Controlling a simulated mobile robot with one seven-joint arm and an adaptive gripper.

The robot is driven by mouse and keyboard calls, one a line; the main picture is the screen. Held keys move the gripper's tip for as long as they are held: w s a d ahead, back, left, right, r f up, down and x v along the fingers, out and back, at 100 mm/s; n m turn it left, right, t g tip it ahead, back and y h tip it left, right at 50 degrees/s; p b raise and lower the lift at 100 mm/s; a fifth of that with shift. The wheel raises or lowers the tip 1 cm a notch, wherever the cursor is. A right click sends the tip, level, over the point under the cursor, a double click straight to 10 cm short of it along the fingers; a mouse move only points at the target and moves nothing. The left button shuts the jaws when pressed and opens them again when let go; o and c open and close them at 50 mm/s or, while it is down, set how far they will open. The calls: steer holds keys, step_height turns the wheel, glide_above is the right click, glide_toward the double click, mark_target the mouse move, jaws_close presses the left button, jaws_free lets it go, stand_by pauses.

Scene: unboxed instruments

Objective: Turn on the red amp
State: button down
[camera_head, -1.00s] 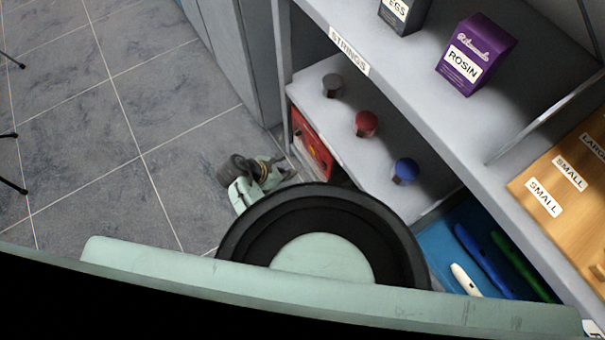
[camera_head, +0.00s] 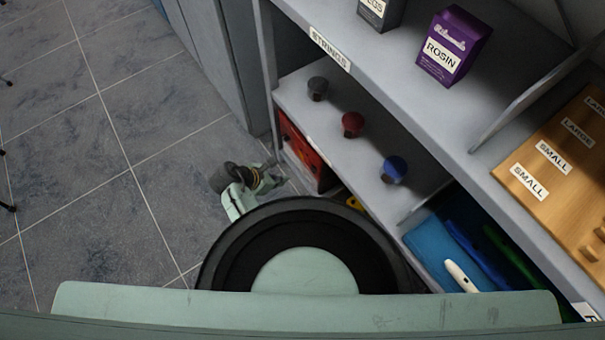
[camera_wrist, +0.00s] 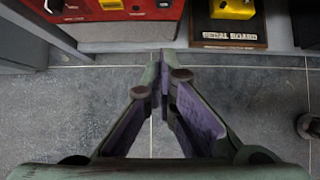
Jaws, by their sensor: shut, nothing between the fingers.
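The red amp (camera_head: 303,153) stands on the lowest shelf level, under the shelf with the stands, partly hidden by the shelf edge. In the wrist view the lower part of its red front (camera_wrist: 125,9) shows at the top left, with small controls and labels along it; most of the front is cut off. My gripper (camera_wrist: 160,55) is shut and empty, its tips pointing toward the shelf just below and right of the amp, apparently apart from it. In the head view my gripper (camera_head: 278,168) is low beside the shelf, left of the amp, small and partly unclear.
A yellow pedal (camera_wrist: 232,8) on a dark labelled base stands right of the amp. Grey, red (camera_head: 352,124) and blue stands sit on the shelf above. A purple rosin box (camera_head: 453,47) is higher up.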

mark_target(313, 170)
steer(key=w+d+f, duration=0.5)
steer(key=d+f, duration=0.2)
steer(key=shift+w+d, duration=0.15)
steer(key=shift+w+d+f+p, duration=0.15)
steer(key=shift+w+d+p, duration=0.1)
steer(key=shift+p, duration=0.25)
steer(key=shift+r, duration=0.2)
